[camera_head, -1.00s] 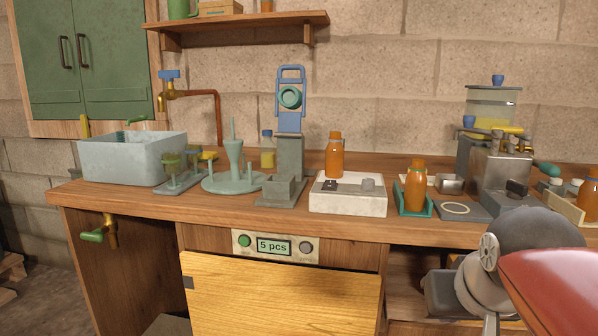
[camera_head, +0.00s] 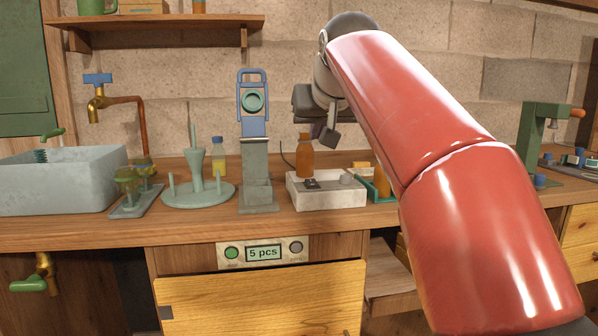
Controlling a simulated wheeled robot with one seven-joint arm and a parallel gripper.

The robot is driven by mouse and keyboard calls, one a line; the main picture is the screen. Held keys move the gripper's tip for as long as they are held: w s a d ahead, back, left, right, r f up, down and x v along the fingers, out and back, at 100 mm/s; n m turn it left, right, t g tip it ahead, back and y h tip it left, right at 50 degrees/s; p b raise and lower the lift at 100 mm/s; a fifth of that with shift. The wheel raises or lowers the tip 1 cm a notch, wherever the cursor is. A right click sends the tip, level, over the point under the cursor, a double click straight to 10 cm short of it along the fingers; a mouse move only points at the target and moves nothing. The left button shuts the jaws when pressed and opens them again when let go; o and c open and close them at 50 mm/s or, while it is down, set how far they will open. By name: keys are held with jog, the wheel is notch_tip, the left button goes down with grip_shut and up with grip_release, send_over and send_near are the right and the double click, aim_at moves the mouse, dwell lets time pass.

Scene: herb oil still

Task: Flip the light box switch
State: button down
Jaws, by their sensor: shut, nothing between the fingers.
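The light box (camera_head: 335,200) is a low white box on the workbench, right of centre. A small dark switch-like part (camera_head: 311,184) sits on its top near the front, with a grey knob (camera_head: 346,179) to the right. An amber bottle (camera_head: 305,160) with an orange-brown cap stands upright at the back of the box. My gripper (camera_head: 326,138) is shut and empty. It points down above the box, apart from it, just right of the bottle in the picture. My red arm reaches in from the lower right and hides the bench beyond.
A grey stand with a blue frame (camera_head: 254,150) rises left of the box. Further left are a green peg stand (camera_head: 215,192), a small yellow bottle (camera_head: 218,160) and a grey basin (camera_head: 50,185). A "5 pcs" panel (camera_head: 264,252) is on the bench front. A green press (camera_head: 533,135) stands at right.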

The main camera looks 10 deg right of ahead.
jog(key=shift+f, duration=0.1)
send_over(307, 180)
jog(key=s, duration=0.2)
notch_tip(307, 180, down, 6)
jog(key=shift+w+f, duration=0.1)
jog(key=shift+f, duration=0.1)
notch_tip(307, 180, down, 2)
jog(key=shift+f+b, duration=0.25)
jog(key=shift+b, duration=0.45)
jog(key=shift+f, duration=0.55)
jog(key=shift+w+f, duration=0.25)
jog(key=shift+f, duration=0.05)
jog(key=shift+w, duration=0.1)
jog(key=shift+w+r+p, duration=0.1)
jog(key=shift+w+p, duration=0.6)
jog(key=shift+r, duration=0.1)
